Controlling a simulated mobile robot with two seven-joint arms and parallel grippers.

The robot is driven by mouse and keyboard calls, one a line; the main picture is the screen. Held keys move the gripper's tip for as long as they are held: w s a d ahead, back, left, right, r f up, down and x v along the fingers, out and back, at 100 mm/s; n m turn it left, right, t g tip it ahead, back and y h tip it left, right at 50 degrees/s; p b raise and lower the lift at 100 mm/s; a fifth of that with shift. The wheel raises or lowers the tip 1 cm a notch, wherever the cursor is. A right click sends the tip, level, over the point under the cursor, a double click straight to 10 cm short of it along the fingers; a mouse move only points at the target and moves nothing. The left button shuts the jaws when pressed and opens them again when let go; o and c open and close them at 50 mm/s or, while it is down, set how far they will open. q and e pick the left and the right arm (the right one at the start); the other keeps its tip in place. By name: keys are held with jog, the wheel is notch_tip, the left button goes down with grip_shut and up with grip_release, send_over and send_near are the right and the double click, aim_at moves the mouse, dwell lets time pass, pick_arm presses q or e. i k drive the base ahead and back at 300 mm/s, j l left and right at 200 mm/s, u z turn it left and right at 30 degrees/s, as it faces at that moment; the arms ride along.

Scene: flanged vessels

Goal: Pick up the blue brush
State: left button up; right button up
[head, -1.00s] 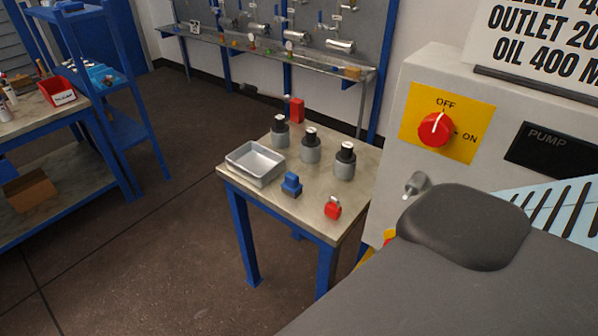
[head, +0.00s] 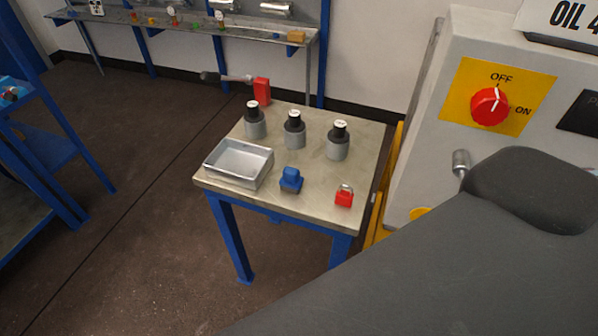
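A small blue object (head: 291,180), which looks like the blue brush, stands on the front part of a small table (head: 225,189) in the head view. It has a blocky upper part on a wider base. It sits between a metal tray on its left and a red padlock on its right, apart from both. Neither of my grippers shows in this view.
The metal tray (head: 265,178) is empty. The red padlock (head: 344,197) lies near the front right edge. A grey cabinet with a red knob (head: 490,107) is at right.

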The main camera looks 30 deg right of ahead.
aim_at(290, 181)
jog(key=i+j+z, duration=0.4)
jog(key=j, duration=0.25)
jog(key=i+j+z, duration=0.25)
jog(key=k+j, duration=0.05)
jog(key=k, duration=0.05)
